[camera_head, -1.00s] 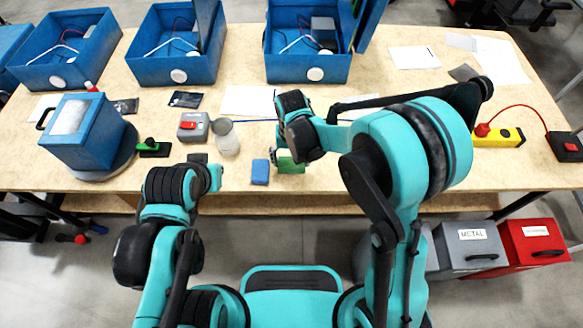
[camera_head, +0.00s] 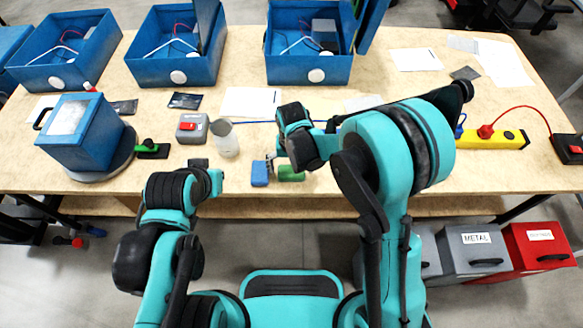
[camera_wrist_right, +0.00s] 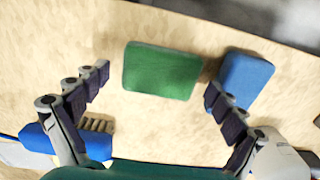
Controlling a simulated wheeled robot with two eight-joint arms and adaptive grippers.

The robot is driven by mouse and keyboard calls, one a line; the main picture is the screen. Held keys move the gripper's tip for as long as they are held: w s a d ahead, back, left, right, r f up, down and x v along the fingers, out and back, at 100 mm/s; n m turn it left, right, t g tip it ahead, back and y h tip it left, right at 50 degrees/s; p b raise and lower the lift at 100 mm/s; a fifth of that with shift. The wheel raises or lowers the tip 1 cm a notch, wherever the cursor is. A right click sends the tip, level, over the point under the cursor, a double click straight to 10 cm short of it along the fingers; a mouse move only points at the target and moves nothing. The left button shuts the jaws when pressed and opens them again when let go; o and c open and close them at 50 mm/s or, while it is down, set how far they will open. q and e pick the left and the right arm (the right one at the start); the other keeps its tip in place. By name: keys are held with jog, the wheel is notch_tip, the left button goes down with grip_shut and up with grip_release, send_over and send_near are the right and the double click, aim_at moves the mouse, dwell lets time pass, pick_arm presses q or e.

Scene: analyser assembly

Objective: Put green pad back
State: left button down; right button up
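The green pad (camera_head: 291,174) lies on the table near its front edge, just right of the blue pad (camera_head: 260,173). In the right wrist view the green pad (camera_wrist_right: 162,70) lies flat beside the blue pad (camera_wrist_right: 246,78), with a narrow gap between them. My right gripper (camera_head: 277,163) is over the pads. The wrist view shows this gripper (camera_wrist_right: 158,84) open and empty, its fingers spread either side of the green pad's near part. My left gripper (camera_head: 200,165) hangs by the table's front edge; its fingers are too unclear to read.
A blue-handled brush (camera_wrist_right: 40,137) lies by the right gripper's finger. A glass jar (camera_head: 225,140), a grey box with a red switch (camera_head: 192,128) and a blue case (camera_head: 84,133) stand to the left. Three open blue boxes stand behind, including the right one (camera_head: 308,68).

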aim_at(291, 170)
jog(key=shift+r+p, duration=0.3)
jog(key=shift+r, duration=0.15)
notch_tip(291, 170, up, 11)
jog(key=p, duration=0.4)
jog(key=s+d+r+t, duration=0.3)
jog(key=s+d+r, duration=0.2)
jog(key=d, duration=0.4)
jog(key=s+d+r+t, duration=0.4)
jog(key=s+d, duration=0.3)
jog(key=d, duration=0.2)
jog(key=shift+s+r, duration=0.25)
jog(key=shift+r, duration=0.55)
jog(key=shift+a, duration=0.1)
